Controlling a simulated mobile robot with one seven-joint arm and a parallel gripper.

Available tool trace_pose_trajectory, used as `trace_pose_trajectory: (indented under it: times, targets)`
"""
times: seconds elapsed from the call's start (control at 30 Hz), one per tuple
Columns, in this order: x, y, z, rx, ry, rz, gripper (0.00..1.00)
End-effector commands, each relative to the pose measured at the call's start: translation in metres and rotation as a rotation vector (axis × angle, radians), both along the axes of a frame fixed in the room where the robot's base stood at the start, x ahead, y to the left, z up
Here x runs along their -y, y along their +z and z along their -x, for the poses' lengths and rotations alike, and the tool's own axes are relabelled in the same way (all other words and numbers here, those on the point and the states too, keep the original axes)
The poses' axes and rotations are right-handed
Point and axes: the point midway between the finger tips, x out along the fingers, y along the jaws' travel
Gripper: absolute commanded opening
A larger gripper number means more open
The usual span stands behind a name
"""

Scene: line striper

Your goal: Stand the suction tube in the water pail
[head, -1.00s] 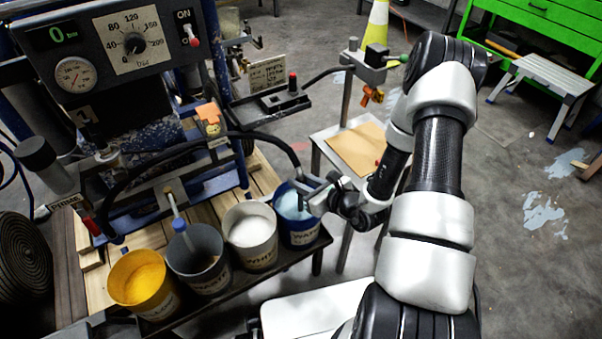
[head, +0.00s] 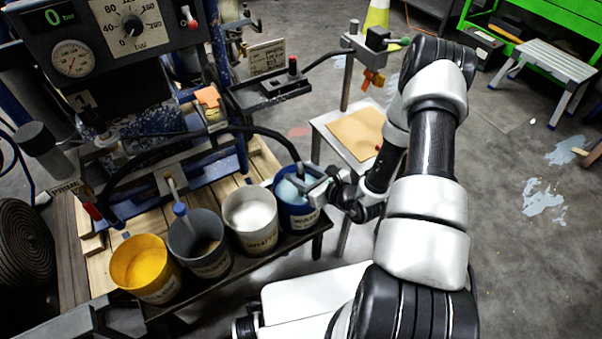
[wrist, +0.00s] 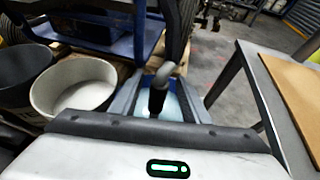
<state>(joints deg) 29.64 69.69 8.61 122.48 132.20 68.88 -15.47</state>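The blue water pail (head: 297,218) stands at the right end of the row of pails, with pale blue water (wrist: 172,106) inside. The suction tube (head: 299,170) is a black hose that arches over from the machine and comes down at this pail. In the wrist view its grey bend and black lower part (wrist: 157,98) stand roughly upright over the water. My gripper (head: 303,184) is at the pail's mouth, its fingers on either side of the tube. Gaps show between the fingers and the tube, so it looks open. The tube's lower end is hidden.
A white-paint pail (head: 251,236), a grey pail (head: 203,262) with a stick-like tube in it, and a yellow-paint pail (head: 147,284) stand to the left on a dark shelf. A small table with a tan board (head: 357,133) stands behind right. Open floor lies at right.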

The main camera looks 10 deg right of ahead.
Motion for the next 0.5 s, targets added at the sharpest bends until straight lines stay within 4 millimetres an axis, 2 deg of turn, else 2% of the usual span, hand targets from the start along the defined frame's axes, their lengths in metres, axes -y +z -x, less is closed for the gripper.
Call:
trace_pose_trajectory:
  times: [0.27,0.37,0.5]
  targets:
    - [0.002,0.0,0.004,-0.005,-0.001,0.001,0.42]
    - [0.007,0.005,0.012,-0.006,-0.002,0.001,0.42]
    - [0.019,0.017,0.034,-0.006,-0.004,0.002,0.42]
